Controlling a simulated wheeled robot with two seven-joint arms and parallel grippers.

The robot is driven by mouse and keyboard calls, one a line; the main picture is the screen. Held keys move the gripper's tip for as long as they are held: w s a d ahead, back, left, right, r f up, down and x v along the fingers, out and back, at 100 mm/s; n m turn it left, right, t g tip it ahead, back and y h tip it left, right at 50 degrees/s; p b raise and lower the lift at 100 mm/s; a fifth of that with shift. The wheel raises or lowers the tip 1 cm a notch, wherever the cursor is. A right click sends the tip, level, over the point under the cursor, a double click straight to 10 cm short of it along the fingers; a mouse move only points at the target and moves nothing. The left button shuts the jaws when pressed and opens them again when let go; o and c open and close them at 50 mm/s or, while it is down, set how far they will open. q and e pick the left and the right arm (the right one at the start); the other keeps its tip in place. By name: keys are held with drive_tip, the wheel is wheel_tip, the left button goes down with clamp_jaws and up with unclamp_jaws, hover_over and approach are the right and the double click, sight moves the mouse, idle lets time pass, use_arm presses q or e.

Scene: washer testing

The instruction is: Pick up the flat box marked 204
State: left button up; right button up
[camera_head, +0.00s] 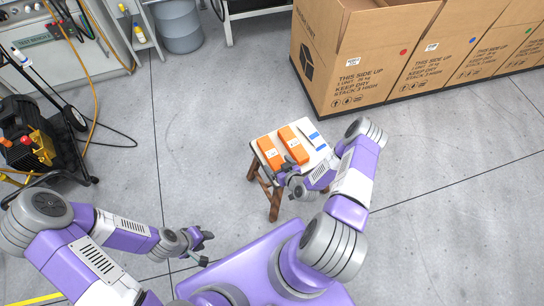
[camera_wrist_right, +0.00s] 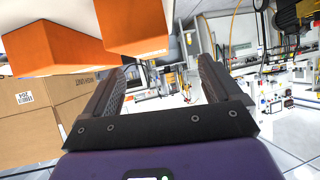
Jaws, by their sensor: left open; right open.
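Two flat orange boxes lie side by side on a small white-topped wooden stool (camera_head: 265,160): a left box (camera_head: 270,152) and a right box (camera_head: 293,143). Each bears a small white label too small to read, so I cannot tell which is marked 204. My right gripper (camera_head: 284,172) is open at the near edge of the boxes. In the right wrist view its fingers (camera_wrist_right: 165,80) are apart and empty, with one orange box (camera_wrist_right: 45,38) at upper left and another (camera_wrist_right: 132,25) at top centre. My left gripper (camera_head: 206,246) is open and empty, away from the stool.
Two blue-marked strips (camera_head: 314,135) lie right of the boxes on the stool. A machine on a cart (camera_head: 30,145) and a grey drum (camera_head: 180,25) stand left.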

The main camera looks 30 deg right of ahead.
sight(273, 155)
drive_tip(key=shift+d+f+t, duration=0.1)
drive_tip(key=shift+d+t, duration=0.2)
drive_tip(key=shift+d, duration=0.4)
drive_tip(key=shift+w+d+f+h, duration=0.1)
drive_tip(key=shift+d+h, duration=0.15)
drive_tip(key=shift+h, duration=0.05)
drive_tip(key=b+x, duration=0.1)
drive_tip(key=x, duration=0.1)
drive_tip(key=b+x, duration=0.1)
drive_tip(key=x, duration=0.3)
drive_tip(key=shift+w+a+f+b, duration=0.1)
drive_tip(key=shift+a+f+b, duration=0.2)
drive_tip(key=shift+a+b, duration=0.1)
drive_tip(key=shift+w+f, duration=0.1)
drive_tip(key=shift+w, duration=0.35)
drive_tip(key=c, duration=1.3)
